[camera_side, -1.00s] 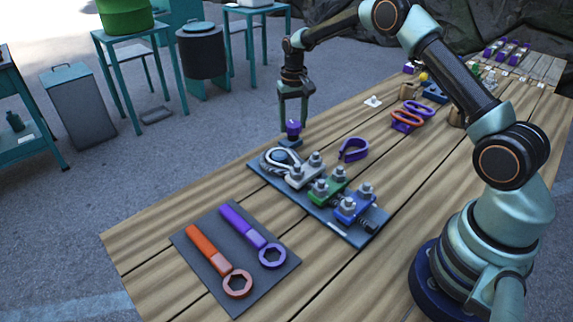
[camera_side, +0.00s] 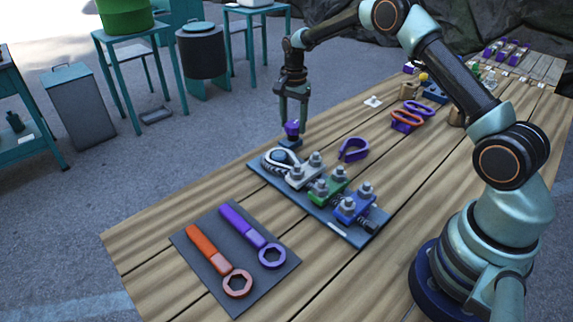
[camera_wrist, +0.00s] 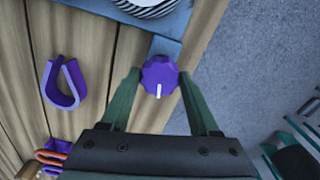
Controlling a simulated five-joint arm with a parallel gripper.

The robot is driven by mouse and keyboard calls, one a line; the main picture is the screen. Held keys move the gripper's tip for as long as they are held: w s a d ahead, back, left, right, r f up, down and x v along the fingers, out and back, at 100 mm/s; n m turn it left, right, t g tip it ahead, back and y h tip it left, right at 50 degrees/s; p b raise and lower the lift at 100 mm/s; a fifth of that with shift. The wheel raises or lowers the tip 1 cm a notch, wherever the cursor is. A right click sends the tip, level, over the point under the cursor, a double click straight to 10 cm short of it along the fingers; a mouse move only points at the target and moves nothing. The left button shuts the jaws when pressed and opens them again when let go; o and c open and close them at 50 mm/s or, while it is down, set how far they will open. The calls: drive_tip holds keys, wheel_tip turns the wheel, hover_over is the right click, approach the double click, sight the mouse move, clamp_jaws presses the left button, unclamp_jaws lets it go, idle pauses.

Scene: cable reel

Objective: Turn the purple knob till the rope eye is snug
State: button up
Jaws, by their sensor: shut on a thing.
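The purple knob (camera_side: 292,128) stands on a small blue block at the far end of the base plate (camera_side: 262,171). My gripper (camera_wrist: 160,76) points down with its two fingers shut on the knob's sides. In the wrist view the knob (camera_wrist: 160,70) sits between the fingertips, and its white mark points toward the bottom of the picture. The rope eye (camera_side: 266,162) is a pale loop around a dark round piece on the plate, beside the knob. I cannot tell how tightly it fits. In the wrist view only part of the rope eye (camera_wrist: 150,8) shows at the top edge.
Grey, green (camera_side: 328,186) and blue (camera_side: 354,206) clamps with bolts line the plate. A purple thimble-shaped piece (camera_side: 354,149) lies beside it. Orange (camera_side: 208,248) and purple (camera_side: 252,234) wrenches lie on a dark mat. Bare wood lies between mat and plate.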

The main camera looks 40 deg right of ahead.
sight(293, 124)
drive_tip(key=shift+r+m, duration=0.1)
drive_tip(key=shift+m, duration=1.1)
drive_tip(key=o, duration=1.3)
drive_tip(key=shift+o, duration=0.2)
wheel_tip(293, 124, up, 12)
drive_tip(key=shift+r, duration=0.1)
